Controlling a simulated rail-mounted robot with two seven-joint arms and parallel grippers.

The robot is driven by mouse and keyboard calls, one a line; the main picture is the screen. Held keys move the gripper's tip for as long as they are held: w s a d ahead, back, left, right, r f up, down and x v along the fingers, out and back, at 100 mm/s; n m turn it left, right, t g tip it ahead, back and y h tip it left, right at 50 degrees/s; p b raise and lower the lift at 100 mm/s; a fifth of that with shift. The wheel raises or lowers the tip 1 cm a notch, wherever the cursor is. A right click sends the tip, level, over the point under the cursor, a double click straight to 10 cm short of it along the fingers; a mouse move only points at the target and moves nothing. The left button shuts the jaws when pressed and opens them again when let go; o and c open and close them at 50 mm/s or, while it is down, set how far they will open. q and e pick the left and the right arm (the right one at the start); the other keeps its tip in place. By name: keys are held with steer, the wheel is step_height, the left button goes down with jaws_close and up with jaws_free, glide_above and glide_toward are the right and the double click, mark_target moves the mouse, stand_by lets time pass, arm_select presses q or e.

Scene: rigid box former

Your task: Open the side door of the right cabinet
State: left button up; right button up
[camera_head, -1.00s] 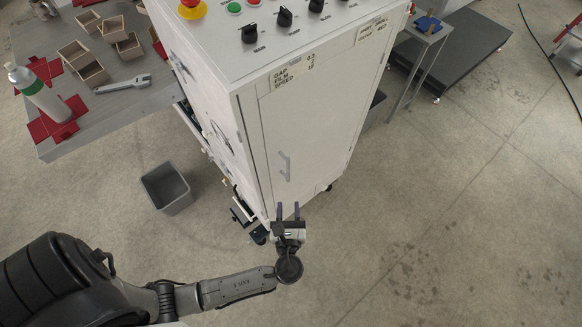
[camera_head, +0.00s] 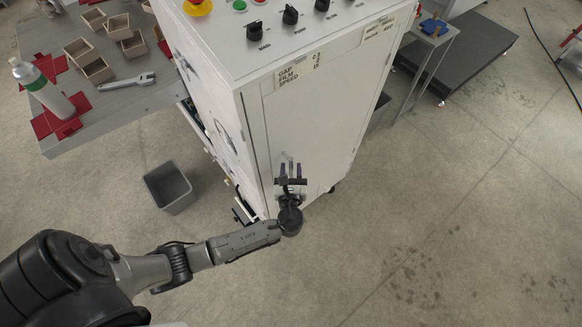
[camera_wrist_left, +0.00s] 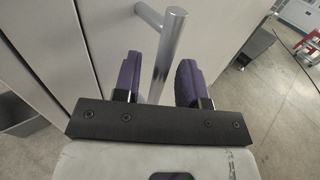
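The cabinet (camera_head: 250,75) is a tall light-grey box with knobs on top. Its side door (camera_head: 315,105) faces right and looks shut. The metal bar handle (camera_wrist_left: 168,50) is clear in the left wrist view; in the head view it is mostly behind my gripper. My left gripper (camera_head: 291,170) is at the handle, low on the door near its left edge. Its two purple-padded fingers are open, one on each side of the bar, with a gap visible on the right side (camera_wrist_left: 160,80). My right gripper is not in view.
A grey table (camera_head: 120,100) at the left holds wooden boxes, a wrench (camera_head: 127,88) and a bottle (camera_head: 42,90). A grey bin (camera_head: 168,188) stands on the floor left of the cabinet. The floor right of the door is clear; a dark platform (camera_head: 465,50) stands farther back.

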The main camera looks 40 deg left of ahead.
arm_select(q)
steer(key=shift+w+a, duration=0.3)
steer(key=shift+c, duration=0.3)
jaws_close()
